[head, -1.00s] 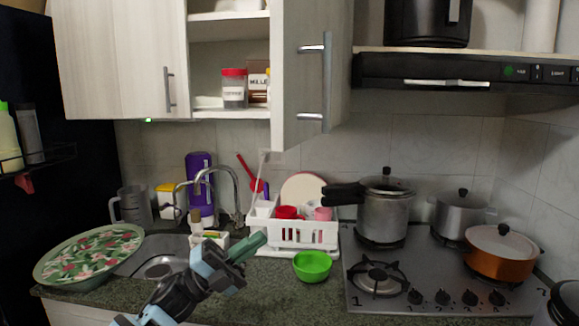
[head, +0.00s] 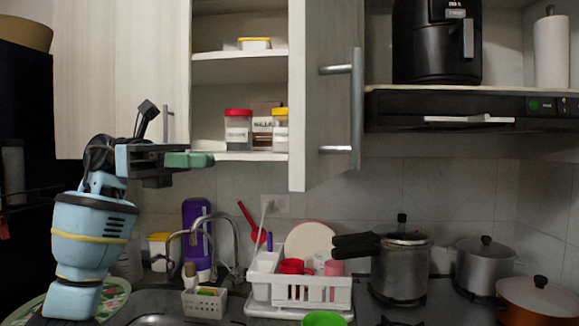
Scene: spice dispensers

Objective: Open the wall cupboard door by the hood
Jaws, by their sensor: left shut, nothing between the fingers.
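The wall cupboard door (head: 310,90) by the hood (head: 470,110) stands open, swung out toward me, with its long metal handle (head: 357,110) on its right-hand face. The cupboard's inside shows to the left of the door. On its lower shelf (head: 262,155) stand a red-lidded jar (head: 238,130), a yellow-lidded jar (head: 281,130) and a box (head: 262,128) between them. My left gripper (head: 208,160) is shut and empty, raised at the height of the lower shelf, left of the jars and apart from the door as far as I can see. My right gripper is not in view.
A closed cupboard door (head: 120,80) is at the left, partly behind my left arm. Below are a faucet (head: 215,235), a dish rack (head: 300,285) and a pressure cooker (head: 400,265). An air fryer (head: 437,42) stands above the hood.

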